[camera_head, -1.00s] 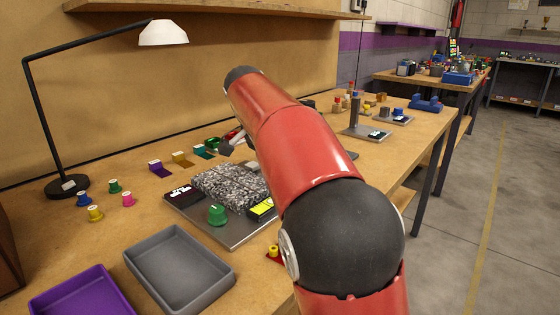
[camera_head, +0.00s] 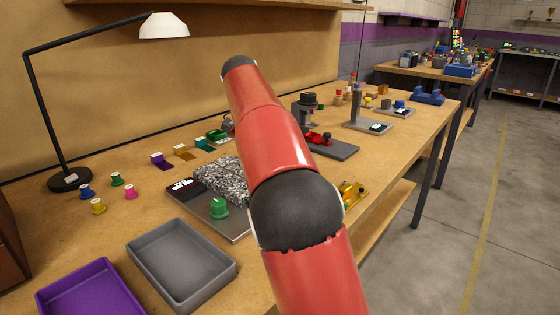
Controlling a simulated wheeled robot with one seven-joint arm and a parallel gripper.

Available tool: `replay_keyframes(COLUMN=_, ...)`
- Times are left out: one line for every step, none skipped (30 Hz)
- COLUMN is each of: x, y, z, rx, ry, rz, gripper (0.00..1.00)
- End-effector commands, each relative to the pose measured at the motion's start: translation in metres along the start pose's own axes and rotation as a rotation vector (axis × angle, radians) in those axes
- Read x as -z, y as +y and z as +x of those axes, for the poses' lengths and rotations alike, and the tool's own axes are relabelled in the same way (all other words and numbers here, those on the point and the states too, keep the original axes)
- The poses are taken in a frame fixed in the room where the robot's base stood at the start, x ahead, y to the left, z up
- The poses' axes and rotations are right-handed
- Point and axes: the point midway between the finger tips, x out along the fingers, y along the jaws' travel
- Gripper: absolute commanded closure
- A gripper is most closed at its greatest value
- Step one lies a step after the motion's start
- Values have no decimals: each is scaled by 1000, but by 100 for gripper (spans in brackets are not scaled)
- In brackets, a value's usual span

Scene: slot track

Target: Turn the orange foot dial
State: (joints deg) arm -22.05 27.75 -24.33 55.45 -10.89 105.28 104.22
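I cannot make out an orange foot dial in the head view; it may be hidden behind my red arm. A yellow-orange fixture (camera_head: 353,193) with small dark and red parts shows just right of my arm's black joint, near the bench's front edge. A grey plate (camera_head: 232,228) to the left of my arm carries a speckled grey block (camera_head: 222,181) and a green knob (camera_head: 219,208). My arm reaches up and away over the bench. My gripper is hidden behind it, so its fingers do not show.
A grey tray (camera_head: 180,291) and a purple tray (camera_head: 62,297) lie at front left. Small coloured spools and a black lamp (camera_head: 69,180) stand behind them. A dark upright device (camera_head: 308,108) and a grey plate with red parts (camera_head: 335,150) stand right of my arm.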

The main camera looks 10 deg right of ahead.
Motion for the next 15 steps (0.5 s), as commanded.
replay_keyframes(x=0, y=-1, z=0, rx=-2, ry=-1, rz=11, gripper=96)
replay_keyframes(x=0, y=-1, z=0, rx=-4, ry=-1, rz=17, gripper=96)
replay_keyframes(x=0, y=-1, z=0, rx=-6, ry=-1, rz=22, gripper=96)
replay_keyframes(x=0, y=-1, z=0, rx=-8, ry=-1, rz=26, gripper=96)
replay_keyframes(x=0, y=-1, z=0, rx=-9, ry=-1, rz=29, gripper=96)
replay_keyframes(x=0, y=-1, z=0, rx=-11, ry=-2, rz=31, gripper=96)
replay_keyframes(x=0, y=-1, z=0, rx=-11, ry=-2, rz=33, gripper=96)
replay_keyframes(x=0, y=-1, z=0, rx=-12, ry=-2, rz=34, gripper=96)
replay_keyframes(x=0, y=-1, z=0, rx=-12, ry=-2, rz=35, gripper=96)
replay_keyframes(x=0, y=-1, z=0, rx=-12, ry=-2, rz=35, gripper=96)
replay_keyframes(x=0, y=-1, z=0, rx=-12, ry=-2, rz=35, gripper=96)
replay_keyframes(x=0, y=-1, z=0, rx=-12, ry=-2, rz=35, gripper=96)
replay_keyframes(x=0, y=-1, z=0, rx=-12, ry=-2, rz=35, gripper=96)
replay_keyframes(x=0, y=-1, z=0, rx=-12, ry=-2, rz=35, gripper=96)
replay_keyframes(x=0, y=-1, z=0, rx=-12, ry=-2, rz=35, gripper=96)
